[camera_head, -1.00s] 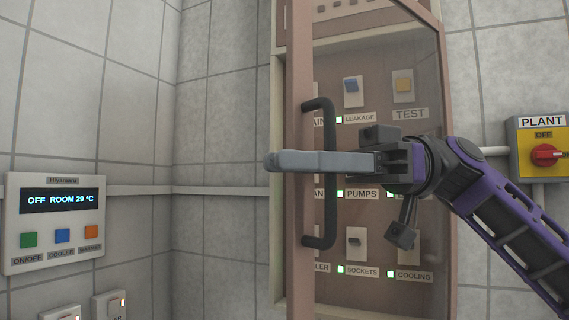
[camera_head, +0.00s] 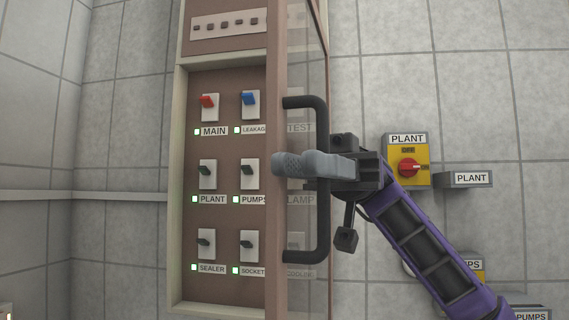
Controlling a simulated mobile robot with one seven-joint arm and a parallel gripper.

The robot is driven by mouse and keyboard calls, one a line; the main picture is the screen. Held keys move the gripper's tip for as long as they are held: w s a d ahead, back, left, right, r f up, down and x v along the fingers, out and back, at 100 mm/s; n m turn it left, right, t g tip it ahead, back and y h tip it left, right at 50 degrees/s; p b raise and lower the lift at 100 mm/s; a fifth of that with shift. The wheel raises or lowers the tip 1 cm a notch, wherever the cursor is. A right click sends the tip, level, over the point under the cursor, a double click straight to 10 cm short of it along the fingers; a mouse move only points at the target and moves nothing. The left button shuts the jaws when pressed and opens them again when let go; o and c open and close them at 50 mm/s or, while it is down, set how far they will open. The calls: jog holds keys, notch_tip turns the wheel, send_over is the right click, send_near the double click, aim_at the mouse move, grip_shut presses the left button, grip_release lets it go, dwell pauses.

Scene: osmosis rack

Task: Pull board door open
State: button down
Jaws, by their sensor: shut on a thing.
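The board door (camera_head: 276,60) is a brown frame with a clear pane, standing ajar and swung out to the right of the board (camera_head: 222,140). A black upright bar handle (camera_head: 322,225) is fixed on the door's free side. My gripper (camera_head: 300,164) comes in from the right with its grey fingers lying across the middle of the handle. It is shut on the handle. The fingers hide part of the handle's bar and some of the door frame.
Behind the door are rows of switches, including a red MAIN switch (camera_head: 209,101) and a blue one (camera_head: 250,98). A yellow PLANT isolator (camera_head: 407,165) with a red knob and a PLANT sign (camera_head: 466,179) are on the tiled wall to the right. The wall to the left is mostly bare.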

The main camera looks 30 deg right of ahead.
jog(key=shift+s+d, duration=0.1)
jog(key=shift+d, duration=0.1)
jog(key=c, duration=1.2)
grip_release()
jog(key=shift+o, duration=0.2)
jog(key=p+v, duration=0.4)
jog(key=v, duration=1.3)
jog(key=shift+w, duration=0.25)
jog(key=shift+s+d, duration=0.1)
